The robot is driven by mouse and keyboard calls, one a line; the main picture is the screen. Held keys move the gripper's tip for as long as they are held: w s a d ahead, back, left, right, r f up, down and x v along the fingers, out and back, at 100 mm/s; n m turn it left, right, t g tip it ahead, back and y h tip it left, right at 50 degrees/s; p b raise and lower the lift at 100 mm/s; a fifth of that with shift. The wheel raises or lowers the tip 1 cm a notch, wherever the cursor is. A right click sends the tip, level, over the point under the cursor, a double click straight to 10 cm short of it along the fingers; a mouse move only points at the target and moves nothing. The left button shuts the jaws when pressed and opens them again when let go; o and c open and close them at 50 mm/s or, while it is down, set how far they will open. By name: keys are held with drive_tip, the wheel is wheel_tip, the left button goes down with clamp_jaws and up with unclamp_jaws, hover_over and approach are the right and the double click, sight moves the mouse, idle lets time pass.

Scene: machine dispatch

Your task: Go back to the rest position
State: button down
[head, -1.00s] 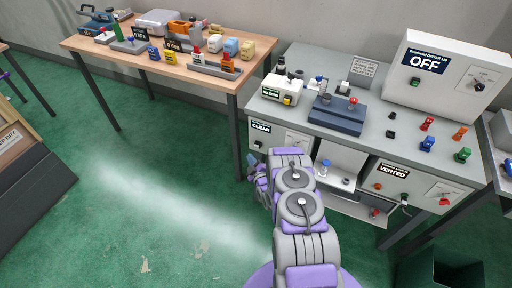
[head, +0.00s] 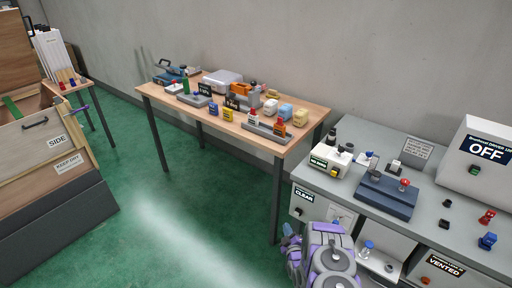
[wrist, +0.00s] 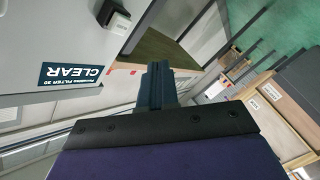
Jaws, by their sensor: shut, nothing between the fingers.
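My gripper (wrist: 158,82) shows in the wrist view as dark fingers closed together, with nothing between them. In the head view my purple and grey arm is folded low at the bottom, and the gripper end (head: 291,248) is partly hidden beside it. It is in front of the left end of the grey machine bench (head: 345,190), near the panel labelled CLEAR (head: 304,195). The CLEAR label also shows large at the left of the wrist view (wrist: 70,74).
A wooden table (head: 265,147) with coloured blocks and trays stands at the back. A white box reading OFF (head: 487,152) sits on the bench at the right. Green floor (head: 190,240) between crate and bench is clear.

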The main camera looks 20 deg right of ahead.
drive_tip(key=w+a+r+m+g, duration=0.15)
drive_tip(key=w+r+g, duration=0.35)
drive_tip(key=r, duration=0.7)
drive_tip(key=s+a+r+m+g, duration=0.1)
drive_tip(key=s+a+r+g, duration=0.2)
drive_tip(key=r, duration=0.4)
drive_tip(key=s+a+r+m+g, duration=0.1)
drive_tip(key=s+a+r, duration=0.1)
drive_tip(key=s+r, duration=0.4)
drive_tip(key=s+a+r+m+g, duration=0.1)
drive_tip(key=s+a+r+g, duration=0.2)
drive_tip(key=s, duration=1.1)
drive_tip(key=s+a+r+m+g+y, duration=0.1)
drive_tip(key=s+a+r+m+g, duration=0.1)
drive_tip(key=s+a+r, duration=0.3)
drive_tip(key=s+a+r+m+g, duration=0.2)
drive_tip(key=s+r+g, duration=0.3)
drive_tip(key=s, duration=2)
wheel_tip(320, 180, up, 6)
drive_tip(key=shift+a+f+y, duration=0.1)
drive_tip(key=shift+a+y, duration=0.3)
drive_tip(key=shift+a, duration=0.5)
drive_tip(key=shift+w+d, duration=0.1)
